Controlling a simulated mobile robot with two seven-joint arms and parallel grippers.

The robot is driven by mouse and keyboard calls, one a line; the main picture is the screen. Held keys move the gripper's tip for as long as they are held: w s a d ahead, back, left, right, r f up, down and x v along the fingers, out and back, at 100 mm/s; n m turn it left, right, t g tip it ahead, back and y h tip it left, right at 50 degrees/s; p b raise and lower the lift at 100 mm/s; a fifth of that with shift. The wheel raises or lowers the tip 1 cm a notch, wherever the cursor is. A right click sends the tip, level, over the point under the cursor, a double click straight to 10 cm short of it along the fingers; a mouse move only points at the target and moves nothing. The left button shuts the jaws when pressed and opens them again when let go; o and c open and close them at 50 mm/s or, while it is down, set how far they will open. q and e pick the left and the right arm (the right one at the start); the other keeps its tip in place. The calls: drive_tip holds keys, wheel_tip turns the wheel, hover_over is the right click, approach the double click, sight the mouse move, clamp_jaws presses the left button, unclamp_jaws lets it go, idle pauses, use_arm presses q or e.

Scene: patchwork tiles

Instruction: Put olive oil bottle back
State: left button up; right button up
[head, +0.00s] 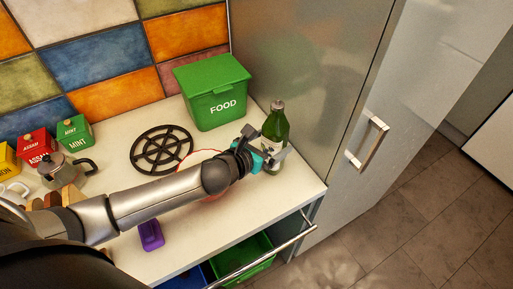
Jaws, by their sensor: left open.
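The olive oil bottle (275,122) is green with a pale label and a greyish cap. It stands upright on the white counter (230,215), beside the fridge's side panel. My left gripper (272,156) is open at the bottle's lower part, in front of its label. I cannot tell whether the fingers touch the bottle. The gripper hides part of the bottle's lower body. My right gripper does not show.
A green FOOD bin (212,92) stands behind the bottle. A black round trivet (161,149), tea boxes (75,132) and a moka pot (66,172) are to the left. A purple object (151,234) lies near the front edge. The fridge handle (368,142) is at right.

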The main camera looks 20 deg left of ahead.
sight(268, 145)
use_arm(q)
drive_tip(key=v, duration=0.7)
drive_tip(key=shift+s+a+r, duration=0.1)
drive_tip(key=shift+s+r, duration=0.05)
drive_tip(key=shift+s, duration=0.05)
